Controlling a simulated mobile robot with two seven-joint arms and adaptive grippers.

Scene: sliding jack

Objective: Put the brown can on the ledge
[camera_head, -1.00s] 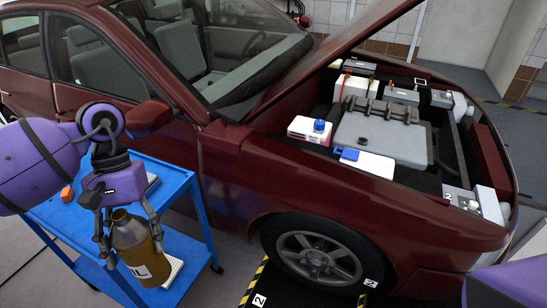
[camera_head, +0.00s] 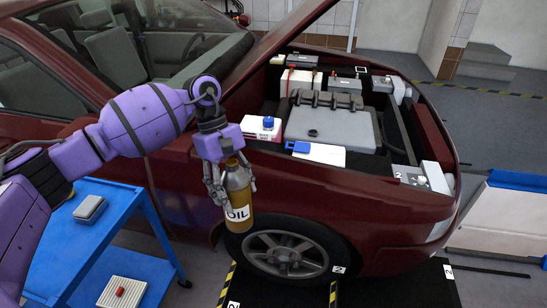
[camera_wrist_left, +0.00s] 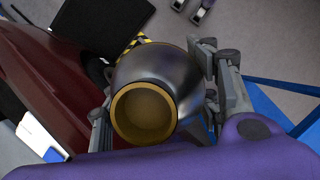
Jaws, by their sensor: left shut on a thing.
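The brown can (camera_head: 239,192) has a white OIL label and hangs upright in my left gripper (camera_head: 230,181), whose fingers are shut on its sides. In the head view it is in front of the car's fender, above the front wheel. The left wrist view looks down on its round open mouth (camera_wrist_left: 143,112), with a finger (camera_wrist_left: 230,92) on its right side. Which surface is the ledge I cannot tell for sure; the engine bay's near edge (camera_head: 345,176) lies to the right of the can. My right gripper is out of view.
The dark red car (camera_head: 330,205) has its hood raised. In the bay are a white bottle with a blue cap (camera_head: 268,124) and a grey engine cover (camera_head: 330,125). A blue cart (camera_head: 108,215) stands at left, with a grey box (camera_head: 89,209) on top. Floor at right is partly clear.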

